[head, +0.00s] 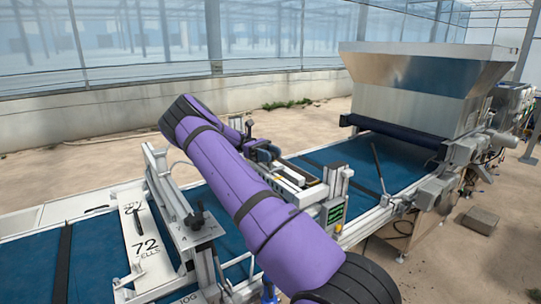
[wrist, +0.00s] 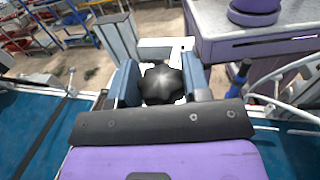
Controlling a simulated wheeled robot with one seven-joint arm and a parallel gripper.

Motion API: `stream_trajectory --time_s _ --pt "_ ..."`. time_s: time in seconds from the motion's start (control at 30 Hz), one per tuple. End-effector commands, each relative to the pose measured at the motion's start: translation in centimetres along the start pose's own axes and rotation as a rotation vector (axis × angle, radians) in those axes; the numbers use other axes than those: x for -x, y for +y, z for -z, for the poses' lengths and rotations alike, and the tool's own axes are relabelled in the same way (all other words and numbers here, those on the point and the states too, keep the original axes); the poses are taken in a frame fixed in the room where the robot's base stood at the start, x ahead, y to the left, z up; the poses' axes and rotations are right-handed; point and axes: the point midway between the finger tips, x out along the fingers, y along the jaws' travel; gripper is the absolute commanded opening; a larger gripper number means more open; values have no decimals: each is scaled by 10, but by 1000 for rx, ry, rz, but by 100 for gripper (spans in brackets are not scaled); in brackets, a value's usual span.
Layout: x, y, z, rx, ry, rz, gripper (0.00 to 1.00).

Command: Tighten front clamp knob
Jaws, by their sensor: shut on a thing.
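A black lobed clamp knob (wrist: 162,86) sits between the two blue-grey fingers of my gripper (wrist: 162,72) in the wrist view. The fingers are shut on its sides. Light metal framework (wrist: 160,47) shows just behind the knob. In the head view my purple arm crosses the middle of the machine and hides much of that area. The gripped knob cannot be made out there.
A blue conveyor belt (head: 352,160) runs under a large metal hopper (head: 425,72) at the right. A white plate marked 72 cells (head: 140,232) lies at the left. Another dark knob (head: 198,208) stands on the near frame.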

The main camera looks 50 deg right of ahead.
Motion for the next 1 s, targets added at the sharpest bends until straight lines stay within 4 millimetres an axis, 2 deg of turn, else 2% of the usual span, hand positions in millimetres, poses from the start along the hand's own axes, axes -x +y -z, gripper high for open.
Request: stream_trajectory --time_s 0.4,0.43,0.53,1.0 --pt "0 0 1 1 -1 9 20" --pt "0 0 1 1 -1 9 46" --pt "0 0 1 1 -1 9 69" --pt "-2 0 0 0 0 8 69"
